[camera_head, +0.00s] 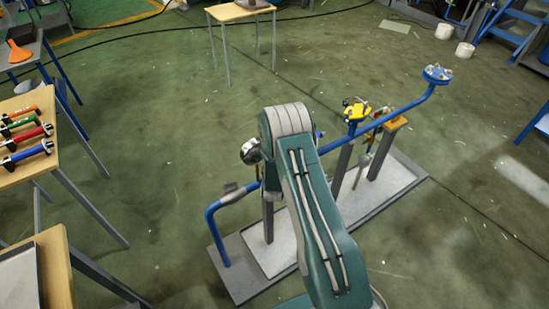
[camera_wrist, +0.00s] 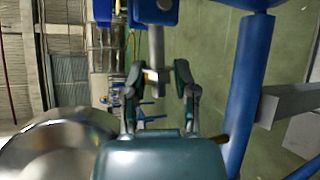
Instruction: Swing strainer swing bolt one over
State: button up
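In the wrist view my gripper (camera_wrist: 160,76) has its two fingers spread apart. A grey metal rod (camera_wrist: 156,45), which looks like a swing bolt, hangs from a blue fitting (camera_wrist: 155,10) into the gap between the fingers. In the camera_head view my arm hides the gripper and the strainer area. The blue pipe assembly (camera_head: 401,108) stands on a grey base plate there, with a yellow part (camera_head: 355,111) on it.
A thick blue pipe (camera_wrist: 248,85) runs close to the right of my gripper. A shiny round metal surface (camera_wrist: 60,150) fills the lower left of the wrist view. A wooden table (camera_head: 22,172) with coloured-handled tools (camera_head: 28,152) stands at left. Floor around the assembly is mostly clear.

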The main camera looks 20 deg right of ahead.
grip_shut()
jog(key=shift+r, duration=0.2)
dwell(0.4)
jog(key=shift+d+r+m+g+y, duration=0.15)
jog(key=shift+r+m+g+y, duration=0.6)
jog(key=shift+m+y, duration=0.3)
jog(key=shift+d+r+m+g+y, duration=0.25)
jog(key=shift+r+m+y, duration=0.4)
jog(key=shift+y, duration=0.2)
jog(key=shift+w+d+r+m+g+y, duration=0.15)
jog(key=shift+r+m+g+y, duration=0.1)
jog(key=shift+m+y, duration=0.2)
jog(key=shift+s+d+r+m+g+y, duration=0.1)
jog(key=shift+r+m+g+y, duration=0.1)
jog(key=shift+m+y, duration=0.2)
jog(key=shift+d+y, duration=0.1)
jog(key=shift+y, duration=0.15)
jog(key=o, duration=0.5)
grip_release()
jog(key=shift+w, duration=0.1)
